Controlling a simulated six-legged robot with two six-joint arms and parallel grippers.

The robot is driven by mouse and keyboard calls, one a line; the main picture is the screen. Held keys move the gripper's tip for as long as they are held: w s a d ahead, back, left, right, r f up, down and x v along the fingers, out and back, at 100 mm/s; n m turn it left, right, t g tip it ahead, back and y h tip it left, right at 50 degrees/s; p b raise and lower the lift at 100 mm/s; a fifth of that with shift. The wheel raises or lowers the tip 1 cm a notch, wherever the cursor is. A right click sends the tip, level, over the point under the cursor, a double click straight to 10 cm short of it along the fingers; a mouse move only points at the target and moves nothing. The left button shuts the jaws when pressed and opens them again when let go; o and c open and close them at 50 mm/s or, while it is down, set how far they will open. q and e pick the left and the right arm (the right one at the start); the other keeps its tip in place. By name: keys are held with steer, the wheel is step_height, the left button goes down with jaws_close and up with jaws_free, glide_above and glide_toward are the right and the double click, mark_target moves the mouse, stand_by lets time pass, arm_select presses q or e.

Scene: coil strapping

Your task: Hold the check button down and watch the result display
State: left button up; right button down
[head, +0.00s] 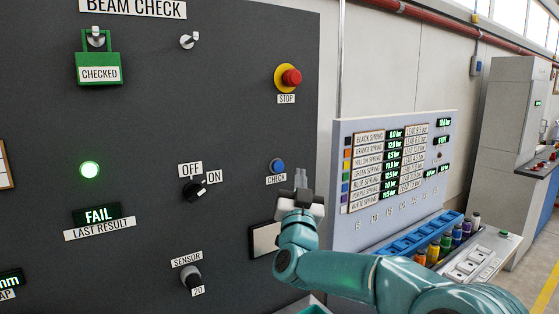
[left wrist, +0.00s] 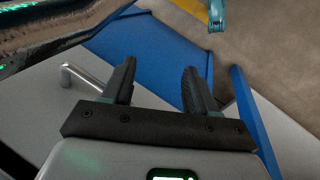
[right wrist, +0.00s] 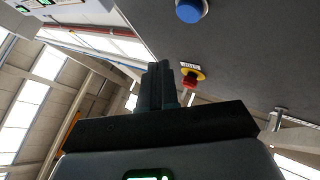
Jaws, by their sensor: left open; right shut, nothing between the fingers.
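The blue check button (head: 277,166) sits on the dark panel (head: 140,140), above its CHECK label. It also shows at the top of the right wrist view (right wrist: 190,10). The result display (head: 97,214) reads FAIL in green, above a LAST RESULT label. My right gripper (head: 301,178) is shut and empty, just right of the check button; it appears apart from it. In the right wrist view its closed fingers (right wrist: 159,82) point upward, with the button beyond them. My left gripper (left wrist: 157,85) is open and empty, away from the panel in its wrist view.
A red stop button (head: 291,77) on yellow is above the check button. An OFF/ON knob (head: 194,191), sensor knob (head: 190,276), lit green lamp (head: 90,170) and green CHECKED padlock (head: 98,68) are on the panel. A spring board (head: 395,180) stands right of it.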

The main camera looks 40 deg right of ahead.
mark_target(278, 167)
arm_select(q)
step_height(278, 167, up, 2)
steer(key=shift+r+p, duration=0.15)
steer(key=shift+p, duration=0.55)
arm_select(e)
steer(key=w, duration=0.4)
steer(key=shift+w+d, duration=0.25)
steer(key=shift+w, duration=0.15)
steer(key=shift+w, duration=0.15)
stand_by(0.8)
steer(key=shift+w, duration=0.3)
steer(key=shift+w, duration=0.45)
stand_by(1.4)
arm_select(q)
step_height(278, 167, down, 2)
steer(key=shift+f+b, duration=0.1)
steer(key=shift+b, duration=0.95)
arm_select(e)
steer(key=shift+s, duration=0.85)
